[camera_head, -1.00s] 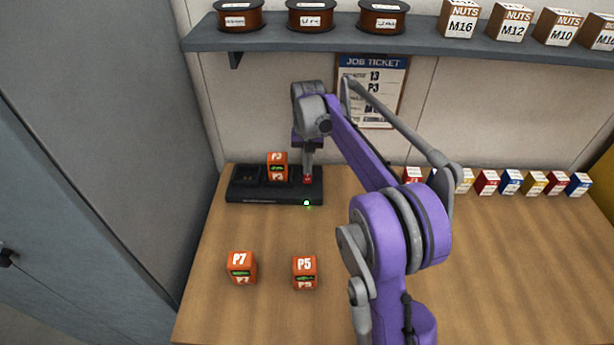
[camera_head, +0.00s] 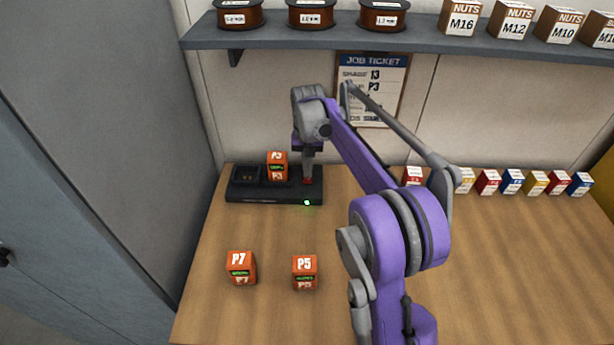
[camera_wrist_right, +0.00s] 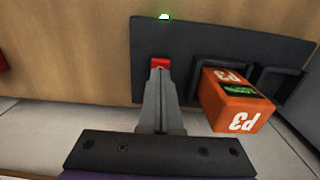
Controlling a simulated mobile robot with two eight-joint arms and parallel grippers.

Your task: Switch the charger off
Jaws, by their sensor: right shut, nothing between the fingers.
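The charger (camera_head: 270,194) is a black box at the back left of the bench, with its green light (camera_head: 307,203) lit on the front edge. The light also shows in the wrist view (camera_wrist_right: 164,17). An orange battery marked P3 (camera_head: 277,166) sits in one of its bays; the left bay (camera_head: 246,174) is empty. My right gripper (camera_head: 308,180) is shut and empty, pointing down at the red switch (camera_wrist_right: 159,62) at the charger's right end. Its fingertips (camera_wrist_right: 158,72) are at the switch and partly cover it; I cannot tell whether they press it. My left gripper is out of view.
Orange batteries P7 (camera_head: 241,268) and P5 (camera_head: 305,272) stand on the bench (camera_head: 240,315) in front. Several small boxes (camera_head: 512,181) line the back right. A shelf (camera_head: 400,38) with spools and nut boxes runs above, over a job ticket (camera_head: 385,100).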

